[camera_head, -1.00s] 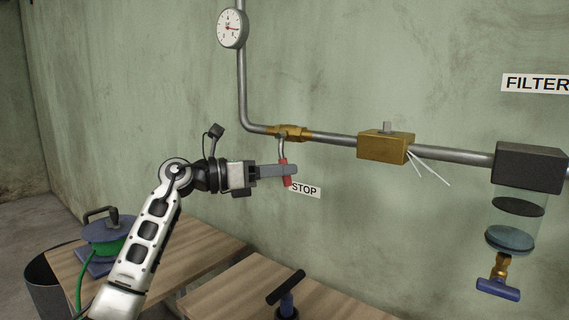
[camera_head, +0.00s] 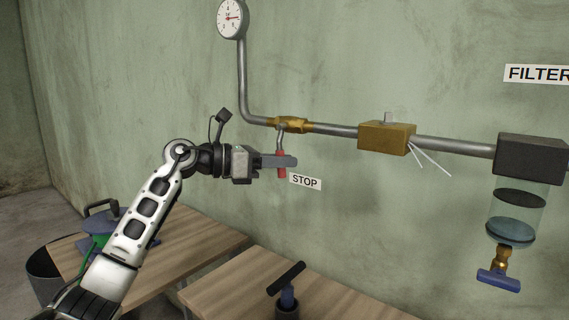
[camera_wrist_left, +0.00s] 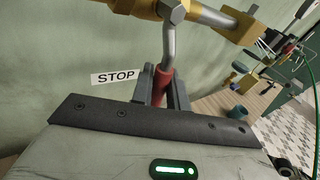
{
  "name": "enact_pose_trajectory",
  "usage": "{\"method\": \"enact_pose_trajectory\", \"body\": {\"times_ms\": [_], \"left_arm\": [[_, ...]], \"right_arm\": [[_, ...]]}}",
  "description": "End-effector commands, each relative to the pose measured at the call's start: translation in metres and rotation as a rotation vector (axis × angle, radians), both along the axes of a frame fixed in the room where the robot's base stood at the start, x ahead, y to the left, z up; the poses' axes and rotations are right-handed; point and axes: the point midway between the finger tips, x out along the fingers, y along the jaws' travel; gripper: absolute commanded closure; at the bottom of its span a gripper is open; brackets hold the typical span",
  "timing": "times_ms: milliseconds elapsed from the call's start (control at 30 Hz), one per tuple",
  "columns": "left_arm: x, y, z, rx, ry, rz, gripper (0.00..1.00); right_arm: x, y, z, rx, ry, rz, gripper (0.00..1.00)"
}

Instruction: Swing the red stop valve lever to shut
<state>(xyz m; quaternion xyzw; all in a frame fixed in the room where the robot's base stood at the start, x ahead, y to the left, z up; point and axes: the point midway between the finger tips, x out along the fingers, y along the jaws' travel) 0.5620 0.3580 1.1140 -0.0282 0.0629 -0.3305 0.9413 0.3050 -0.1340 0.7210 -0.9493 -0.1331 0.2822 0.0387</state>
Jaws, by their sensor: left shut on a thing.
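The red stop valve lever (camera_head: 281,172) hangs down from the brass valve (camera_head: 289,124) on the wall pipe, its grey shank bent and its red grip lowest. The STOP label (camera_head: 305,182) is on the wall just right of and below it. My left gripper (camera_head: 286,161) comes in from the left and is shut on the red grip. In the left wrist view the red grip (camera_wrist_left: 160,84) sits between the two grey fingers, which partly hide it. The brass valve (camera_wrist_left: 175,12) is above it there. My right gripper is not in view.
A brass block (camera_head: 387,138) and a dark filter head (camera_head: 531,162) with a clear bowl lie along the pipe (camera_head: 344,130) to the right. A pressure gauge (camera_head: 232,18) is above.

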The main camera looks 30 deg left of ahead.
Motion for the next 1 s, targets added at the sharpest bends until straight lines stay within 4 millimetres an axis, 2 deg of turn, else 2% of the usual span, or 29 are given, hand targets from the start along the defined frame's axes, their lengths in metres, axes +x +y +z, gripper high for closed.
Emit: {"method": "enact_pose_trajectory", "body": {"times_ms": [167,467,500,533,567,867,1000], "left_arm": [[0.0,0.009,0.0,0.119,-0.007,0.001,1.0],[0.001,0.009,-0.001,0.133,-0.009,0.001,1.0],[0.001,0.009,-0.001,0.133,-0.009,0.001,0.76],[0.001,0.009,-0.001,0.133,-0.01,0.001,0.67],[0.001,0.009,-0.001,0.133,-0.01,0.001,0.64],[-0.001,0.01,-0.001,0.13,-0.009,0.001,0.64],[-0.011,0.019,0.0,0.131,-0.008,0.004,0.64]], "right_arm": [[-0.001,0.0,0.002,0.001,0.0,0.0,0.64],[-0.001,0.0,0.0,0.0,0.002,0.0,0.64],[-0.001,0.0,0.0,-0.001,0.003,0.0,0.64],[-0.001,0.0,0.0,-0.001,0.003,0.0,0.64],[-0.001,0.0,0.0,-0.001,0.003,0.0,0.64],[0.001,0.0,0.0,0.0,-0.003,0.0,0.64],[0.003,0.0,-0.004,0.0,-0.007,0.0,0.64]]}}
